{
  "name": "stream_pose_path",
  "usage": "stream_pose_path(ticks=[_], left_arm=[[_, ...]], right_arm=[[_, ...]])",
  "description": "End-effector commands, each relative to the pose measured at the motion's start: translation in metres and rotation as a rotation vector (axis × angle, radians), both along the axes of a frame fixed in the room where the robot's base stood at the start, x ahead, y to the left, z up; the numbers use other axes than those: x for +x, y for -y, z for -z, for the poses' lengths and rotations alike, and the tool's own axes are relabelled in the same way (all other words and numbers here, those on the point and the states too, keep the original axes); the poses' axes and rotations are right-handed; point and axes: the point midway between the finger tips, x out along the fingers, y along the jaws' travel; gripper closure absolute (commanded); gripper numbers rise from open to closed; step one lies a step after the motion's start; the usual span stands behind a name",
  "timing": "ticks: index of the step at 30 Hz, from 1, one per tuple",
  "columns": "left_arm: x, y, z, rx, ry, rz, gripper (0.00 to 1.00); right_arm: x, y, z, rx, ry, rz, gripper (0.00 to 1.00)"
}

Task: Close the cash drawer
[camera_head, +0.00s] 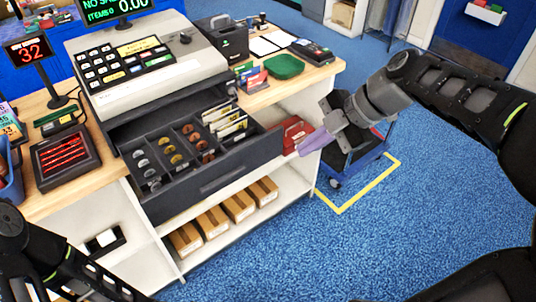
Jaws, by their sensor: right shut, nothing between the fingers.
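The cash drawer (228,178) is pulled out from under the grey cash register (150,70). Its dark tray shows, with coins in small round-bottomed compartments on the left and upright banknotes (222,122) on the right. My right gripper (308,147) is shut and empty, with pale purple fingertips. In the picture it is just right of the drawer's front right corner, apart from it.
The wooden counter (318,76) carries a black box (222,38), a green tray (284,67) and a card terminal (311,52). Several cardboard boxes (212,222) sit on the white shelf below the drawer. A blue trolley (355,166) stands behind my right gripper. Blue carpet is clear at front right.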

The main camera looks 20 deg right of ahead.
Motion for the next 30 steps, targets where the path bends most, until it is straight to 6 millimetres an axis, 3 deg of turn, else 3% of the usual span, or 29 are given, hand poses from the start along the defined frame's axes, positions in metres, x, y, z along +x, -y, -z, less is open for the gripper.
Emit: stream_pose_path(ticks=[8,17,24,30], left_arm=[[0.000,0.000,-0.002,0.000,0.000,0.000,0.73],[-0.001,-0.001,-0.011,0.003,-0.003,-0.001,0.73],[-0.002,-0.001,-0.020,0.005,-0.007,-0.003,0.73],[-0.004,-0.002,-0.035,0.009,-0.013,-0.004,0.73]], right_arm=[[0.003,-0.004,0.006,0.000,-0.002,0.001,1.00],[0.016,-0.026,0.040,0.002,-0.006,0.000,1.00],[0.032,-0.051,0.079,0.003,-0.007,0.001,1.00],[0.060,-0.060,0.078,0.001,-0.003,0.000,1.00]])
